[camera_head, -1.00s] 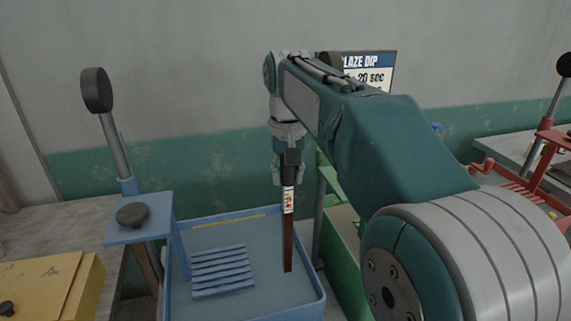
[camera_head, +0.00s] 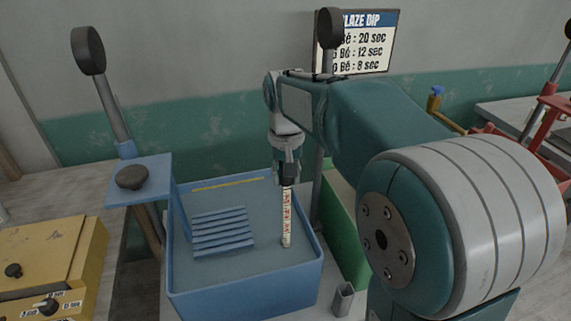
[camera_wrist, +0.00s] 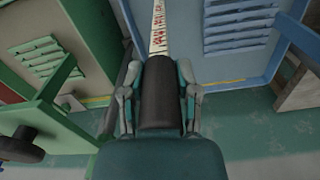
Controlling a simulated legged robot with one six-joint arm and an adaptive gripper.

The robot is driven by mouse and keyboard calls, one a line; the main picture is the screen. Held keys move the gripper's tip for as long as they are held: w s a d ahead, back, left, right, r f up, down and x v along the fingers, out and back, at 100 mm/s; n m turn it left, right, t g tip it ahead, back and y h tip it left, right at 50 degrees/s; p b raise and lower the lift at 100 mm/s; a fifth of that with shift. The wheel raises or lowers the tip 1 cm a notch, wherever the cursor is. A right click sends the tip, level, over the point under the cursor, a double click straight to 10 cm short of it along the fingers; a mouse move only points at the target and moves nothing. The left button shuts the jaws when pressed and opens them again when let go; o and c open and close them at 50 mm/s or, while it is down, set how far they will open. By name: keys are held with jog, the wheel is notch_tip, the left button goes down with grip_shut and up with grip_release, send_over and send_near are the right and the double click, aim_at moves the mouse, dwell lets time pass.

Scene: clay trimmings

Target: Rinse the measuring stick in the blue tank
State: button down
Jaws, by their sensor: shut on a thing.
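The measuring stick (camera_head: 286,218) hangs roughly upright within the blue tank (camera_head: 245,284), right of its ribbed blue part. It is pale with red markings. My gripper (camera_head: 287,168) is shut on its dark handle above the tank. In the wrist view, my gripper (camera_wrist: 157,108) has a finger on each side of the black handle (camera_wrist: 158,90), and the pale stick (camera_wrist: 158,28) runs away from it. The blue tank's inside (camera_wrist: 205,60) shows at the right there. I cannot tell how deep the stick's lower end is in the liquid.
A green tank (camera_head: 345,235) stands close on the right. A blue stand (camera_head: 140,190) with a black knob and lever is left of the blue tank. A yellow box (camera_head: 45,255) is at the lower left. A glaze dip sign (camera_head: 365,42) hangs behind.

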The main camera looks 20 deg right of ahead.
aim_at(286, 228)
jog(key=shift+f, duration=8.6)
